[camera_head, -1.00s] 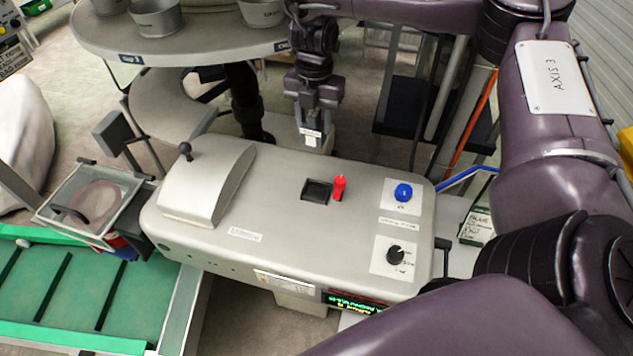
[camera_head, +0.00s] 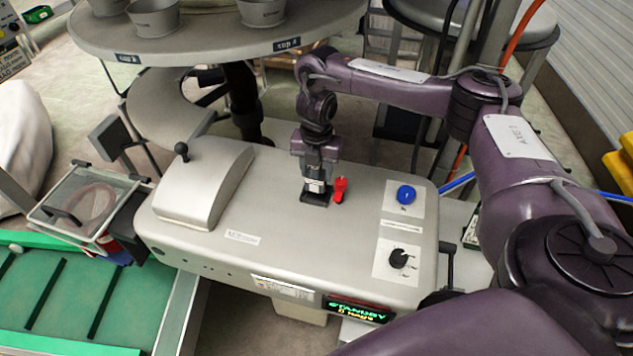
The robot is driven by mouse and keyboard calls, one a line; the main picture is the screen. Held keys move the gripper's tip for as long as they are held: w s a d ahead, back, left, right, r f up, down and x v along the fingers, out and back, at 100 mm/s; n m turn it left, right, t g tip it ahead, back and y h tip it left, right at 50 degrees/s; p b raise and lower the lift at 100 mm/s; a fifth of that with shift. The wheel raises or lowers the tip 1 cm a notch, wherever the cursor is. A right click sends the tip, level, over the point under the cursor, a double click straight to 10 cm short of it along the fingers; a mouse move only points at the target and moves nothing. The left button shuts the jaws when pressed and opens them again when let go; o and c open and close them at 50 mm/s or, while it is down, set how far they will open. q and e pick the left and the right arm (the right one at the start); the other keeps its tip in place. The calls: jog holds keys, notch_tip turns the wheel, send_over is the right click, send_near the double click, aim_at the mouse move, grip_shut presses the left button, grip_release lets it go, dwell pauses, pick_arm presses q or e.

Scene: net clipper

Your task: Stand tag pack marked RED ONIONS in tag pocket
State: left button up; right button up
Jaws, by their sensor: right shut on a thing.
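My right gripper (camera_head: 316,180) points down at the dark tag pocket (camera_head: 314,198) in the top of the grey clipper machine (camera_head: 270,215). It is shut on a small white tag pack (camera_head: 315,187). The pack's lower end is at or in the pocket; I cannot tell how deep. Its marking is too small to read. A red lever (camera_head: 340,188) stands just right of the pocket. My left gripper does not show.
A blue button (camera_head: 405,194) and a black knob (camera_head: 398,258) sit right of the pocket. A display (camera_head: 358,310) on the front reads STANDBY. A black-handled hood (camera_head: 205,185) is at left. A round table (camera_head: 205,40) with grey cups stands behind.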

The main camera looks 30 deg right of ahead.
aim_at(317, 178)
jog(key=shift+f, duration=0.5)
jog(key=shift+s+f, duration=0.1)
jog(key=shift+f, duration=0.25)
jog(key=shift+f+p, duration=0.4)
jog(key=shift+f, duration=0.6)
jog(key=shift+f, duration=0.1)
jog(key=shift+f, duration=0.1)
jog(key=o, duration=0.7)
